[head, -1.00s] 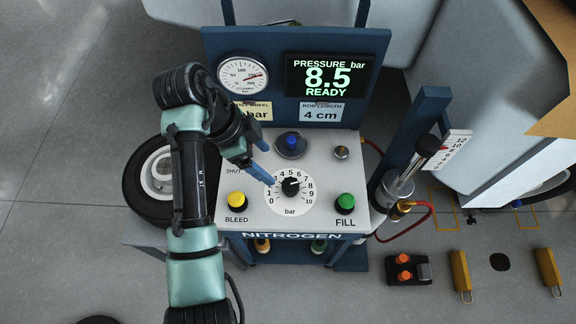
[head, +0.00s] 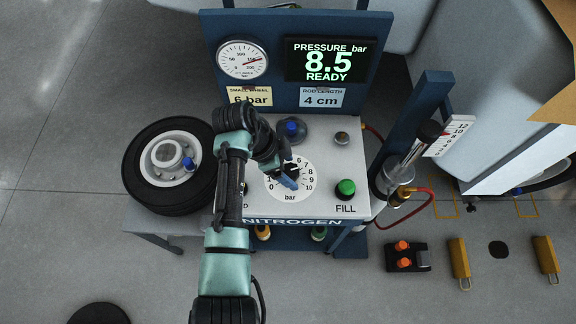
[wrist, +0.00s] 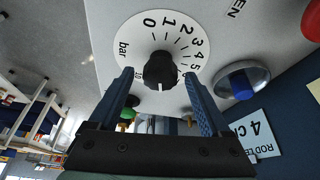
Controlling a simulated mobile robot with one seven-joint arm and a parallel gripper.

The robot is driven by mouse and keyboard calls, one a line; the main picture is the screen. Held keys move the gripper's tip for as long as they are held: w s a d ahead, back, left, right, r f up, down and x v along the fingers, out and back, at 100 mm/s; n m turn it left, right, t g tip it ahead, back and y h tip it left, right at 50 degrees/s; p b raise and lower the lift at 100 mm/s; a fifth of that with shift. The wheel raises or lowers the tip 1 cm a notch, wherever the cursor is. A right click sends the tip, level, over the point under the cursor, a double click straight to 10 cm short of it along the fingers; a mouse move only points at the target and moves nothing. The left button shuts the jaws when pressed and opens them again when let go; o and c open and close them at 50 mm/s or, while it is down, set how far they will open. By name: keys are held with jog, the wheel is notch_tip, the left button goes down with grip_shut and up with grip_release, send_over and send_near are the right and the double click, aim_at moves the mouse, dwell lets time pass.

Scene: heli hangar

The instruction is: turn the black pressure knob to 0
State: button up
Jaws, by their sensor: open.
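The black pressure knob (wrist: 160,68) sits on a white dial printed 0 to 10, on the panel of the nitrogen cart. In the wrist view it lies between the tips of my two blue fingers, which are apart on either side; I cannot tell whether they touch it. In the head view, my gripper (head: 288,182) is over the dial (head: 307,187) and covers part of the knob. The display (head: 329,62) reads PRESSURE bar 8.5 READY.
A green FILL button (head: 345,188) is right of the dial, and a blue-topped knob (head: 291,128) is behind it. The yellow BLEED button is hidden by my arm. A red hose (head: 432,203) curves at right.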

grip_shut()
dwell(0.4)
